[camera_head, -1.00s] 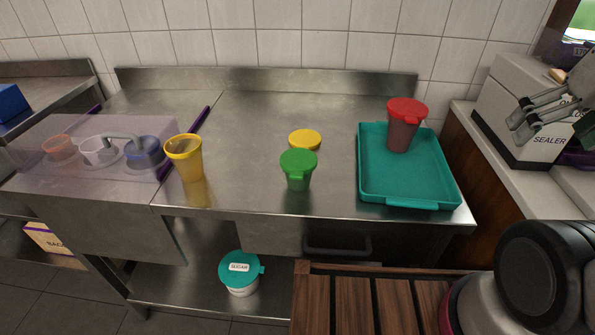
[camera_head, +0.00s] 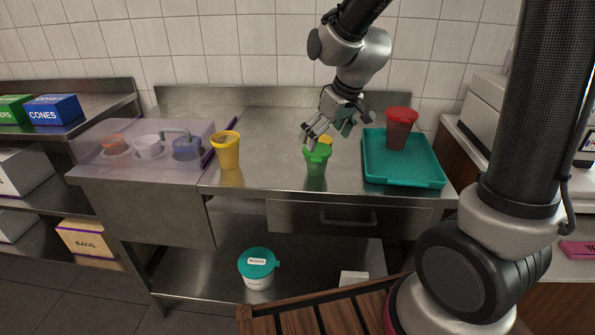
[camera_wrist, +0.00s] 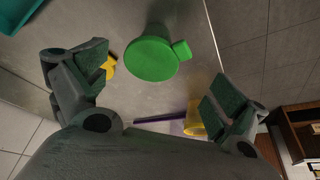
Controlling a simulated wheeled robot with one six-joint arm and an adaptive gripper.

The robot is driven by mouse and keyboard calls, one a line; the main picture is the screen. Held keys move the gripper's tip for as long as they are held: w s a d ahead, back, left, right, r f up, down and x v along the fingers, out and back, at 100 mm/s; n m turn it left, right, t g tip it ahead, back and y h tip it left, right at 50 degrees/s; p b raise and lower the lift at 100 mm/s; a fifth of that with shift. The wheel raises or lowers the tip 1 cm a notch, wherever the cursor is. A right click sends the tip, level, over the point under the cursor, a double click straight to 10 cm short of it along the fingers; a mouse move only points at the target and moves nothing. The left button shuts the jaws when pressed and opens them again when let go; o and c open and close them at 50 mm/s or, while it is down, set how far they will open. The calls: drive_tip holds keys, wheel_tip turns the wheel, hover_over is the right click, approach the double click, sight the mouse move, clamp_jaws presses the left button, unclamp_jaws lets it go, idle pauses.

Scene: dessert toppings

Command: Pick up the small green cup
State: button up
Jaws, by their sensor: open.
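The small green cup (camera_head: 317,160) stands upright on the steel counter, with a green lid that has a side tab. In the wrist view its lid (camera_wrist: 152,59) shows from above, ahead of the fingers and between their lines. My gripper (camera_head: 325,132) is open and empty, above and just behind the cup in the head view. In the wrist view the two fingers of my gripper (camera_wrist: 165,88) are spread wide, apart from the cup. A yellow lid (camera_head: 327,140) lies close behind the cup, partly hidden by it and by my gripper.
A yellow cup (camera_head: 225,151) stands to the left, by a purple stick (camera_head: 208,157). A teal tray (camera_head: 402,181) to the right holds a red-lidded cup (camera_head: 398,132). A clear-covered topping station (camera_head: 90,170) is at far left. Counter between the cups is free.

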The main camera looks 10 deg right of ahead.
sight(319, 149)
drive_tip(key=shift+w+f, duration=0.25)
drive_tip(key=shift+w, duration=0.05)
drive_tip(key=x, duration=0.7)
drive_tip(key=shift+w+d, duration=0.25)
drive_tip(key=shift+w, duration=0.15)
drive_tip(key=c, duration=1)
